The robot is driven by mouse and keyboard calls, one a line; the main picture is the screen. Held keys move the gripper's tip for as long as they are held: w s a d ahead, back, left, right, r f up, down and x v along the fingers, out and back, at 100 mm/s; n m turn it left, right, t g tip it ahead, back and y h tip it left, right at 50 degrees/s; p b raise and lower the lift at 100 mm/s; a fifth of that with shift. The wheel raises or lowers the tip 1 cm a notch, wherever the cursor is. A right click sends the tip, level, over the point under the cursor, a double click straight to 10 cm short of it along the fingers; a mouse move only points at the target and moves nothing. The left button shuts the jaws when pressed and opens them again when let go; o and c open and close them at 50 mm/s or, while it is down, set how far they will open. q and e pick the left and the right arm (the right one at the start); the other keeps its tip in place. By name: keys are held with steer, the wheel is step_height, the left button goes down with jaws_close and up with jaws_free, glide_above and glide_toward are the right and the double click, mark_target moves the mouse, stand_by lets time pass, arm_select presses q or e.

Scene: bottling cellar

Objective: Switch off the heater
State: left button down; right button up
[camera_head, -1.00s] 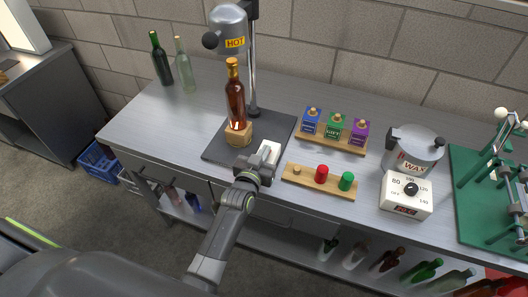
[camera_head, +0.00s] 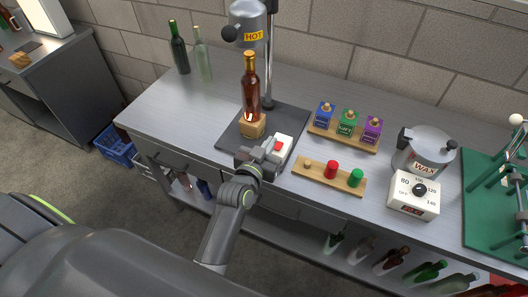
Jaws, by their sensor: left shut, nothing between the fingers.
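The heater is a grey metal head marked HOT (camera_head: 250,22) on an upright post, above an amber bottle (camera_head: 251,88) on a wooden block. A white switch box with a red rocker (camera_head: 284,147) sits at the front right of the dark base plate (camera_head: 288,120). My left gripper (camera_head: 268,148) is shut and empty, at the left side of the switch box. Its fingers hide part of the box, and I cannot tell whether they touch it. Which way the rocker is tipped is too small to tell. My right gripper is not in view.
A wooden rack with red and green caps (camera_head: 331,182) lies right of my gripper. Blue, green and purple boxes (camera_head: 347,124) stand behind it. A WAX pot (camera_head: 424,150) and a dial box (camera_head: 413,197) are further right.

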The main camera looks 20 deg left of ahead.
arm_select(q)
steer(key=shift+s+r+b, duration=0.25)
steer(key=shift+s+r, duration=0.1)
steer(key=shift+s, duration=0.55)
steer(key=shift+s+r+b, duration=0.2)
steer(key=shift+s+r, duration=0.15)
steer(key=shift+s, duration=0.5)
steer(key=shift+a, duration=0.1)
